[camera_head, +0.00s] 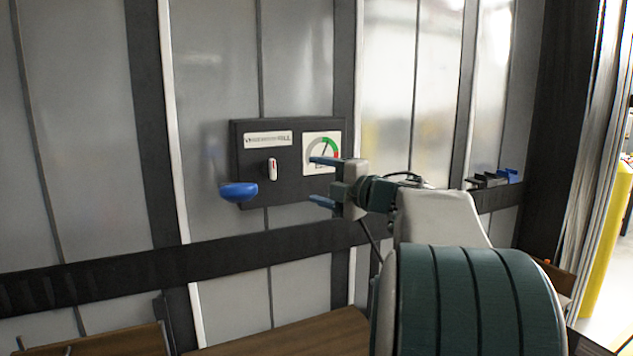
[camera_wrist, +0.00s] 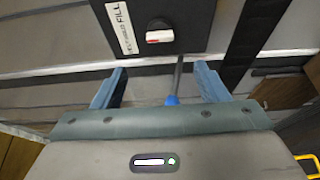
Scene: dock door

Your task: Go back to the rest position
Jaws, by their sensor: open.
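My gripper (camera_head: 323,181) is open, its two blue fingers pointing left in front of the dark wall panel (camera_head: 285,190). A blue rounded handle (camera_head: 238,191) sticks out at the panel's lower left, left of my fingertips with a gap in the head view. In the wrist view my gripper (camera_wrist: 159,70) is spread wide. A grey rod with a blue end (camera_wrist: 172,99) shows between the fingers there, partly hidden by the gripper body. I cannot tell how far it is from the fingers.
The panel bears a FILL label (camera_head: 268,139), a white switch with red (camera_head: 272,169) and a round gauge (camera_head: 321,154), its needle near the green. A dark rail (camera_head: 200,253) crosses the door below. A wooden surface (camera_head: 290,335) lies beneath. Something yellow (camera_head: 606,240) stands right.

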